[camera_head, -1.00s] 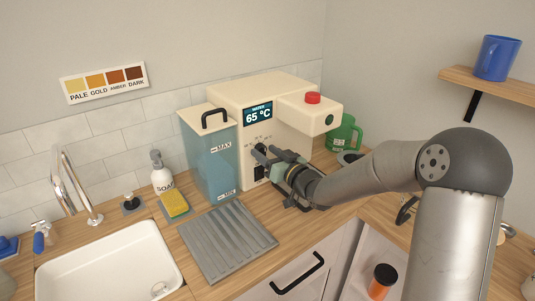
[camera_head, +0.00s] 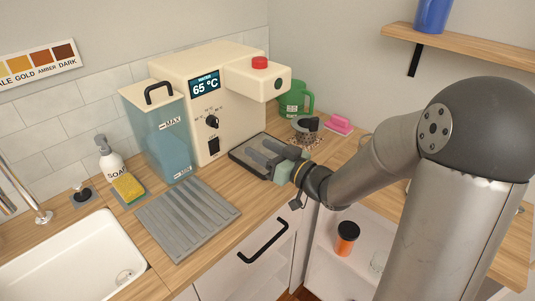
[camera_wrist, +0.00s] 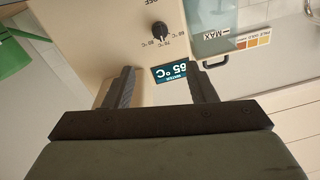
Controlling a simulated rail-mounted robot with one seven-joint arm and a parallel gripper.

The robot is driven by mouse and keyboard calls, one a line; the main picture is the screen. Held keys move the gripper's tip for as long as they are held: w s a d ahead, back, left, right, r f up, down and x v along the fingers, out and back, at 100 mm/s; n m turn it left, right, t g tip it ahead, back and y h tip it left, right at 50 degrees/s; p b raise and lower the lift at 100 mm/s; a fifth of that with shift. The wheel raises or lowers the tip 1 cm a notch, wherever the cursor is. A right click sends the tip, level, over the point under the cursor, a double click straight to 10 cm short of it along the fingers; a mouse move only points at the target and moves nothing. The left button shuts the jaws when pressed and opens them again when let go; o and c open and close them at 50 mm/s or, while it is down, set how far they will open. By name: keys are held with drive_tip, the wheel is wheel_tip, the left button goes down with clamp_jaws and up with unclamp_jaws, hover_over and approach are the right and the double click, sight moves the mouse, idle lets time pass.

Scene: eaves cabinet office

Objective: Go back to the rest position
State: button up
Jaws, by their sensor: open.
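My gripper (camera_head: 256,151) is open and empty. It is in front of the cream water machine (camera_head: 187,70), above the dark drip tray (camera_head: 238,154), to the right of and below the temperature dial (camera_head: 212,122). The gripper is apart from the dial. In the wrist view the two dark fingers (camera_wrist: 161,80) stand apart with nothing between them but the machine's front behind. The dial (camera_wrist: 159,29) shows there past the fingertips, and the display (camera_wrist: 170,73) appears upside down. In the head view the display (camera_head: 205,83) reads 65 °C.
A blue water tank (camera_head: 160,135) stands left of the machine. A green jug (camera_head: 293,101), a grey cup-like item (camera_head: 305,128) and a pink brush (camera_head: 339,122) are to the right. A grey ridged mat (camera_head: 187,220) lies in front. An orange jar (camera_head: 346,238) stands below the counter.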

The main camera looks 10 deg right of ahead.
drive_tip(key=shift+s+d, duration=0.45)
drive_tip(key=shift+s, duration=0.05)
drive_tip(key=d+f+h, duration=0.1)
drive_tip(key=h, duration=0.1)
drive_tip(key=d+f+m+h, duration=0.1)
drive_tip(key=f+h, duration=0.1)
drive_tip(key=h, duration=0.1)
drive_tip(key=d+f+m+g+h, duration=0.1)
drive_tip(key=d+h, duration=0.1)
drive_tip(key=h, duration=0.1)
drive_tip(key=shift+w+d+f, duration=0.1)
drive_tip(key=shift+w+f, duration=0.05)
drive_tip(key=shift+f, duration=0.15)
drive_tip(key=s+d+f+m+g+h, duration=0.2)
drive_tip(key=s+g+h, duration=0.15)
drive_tip(key=s, duration=0.35)
drive_tip(key=s+d+f+m+g+h, duration=0.1)
drive_tip(key=s+d+g+h, duration=0.1)
drive_tip(key=s+d+g, duration=0.3)
drive_tip(key=s+a+g+y, duration=0.1)
drive_tip(key=s+a+g, duration=0.3)
drive_tip(key=s, duration=1)
drive_tip(key=shift+s+a+f+m+p, duration=0.15)
drive_tip(key=shift+a+m+p, duration=0.15)
drive_tip(key=shift+a, duration=0.65)
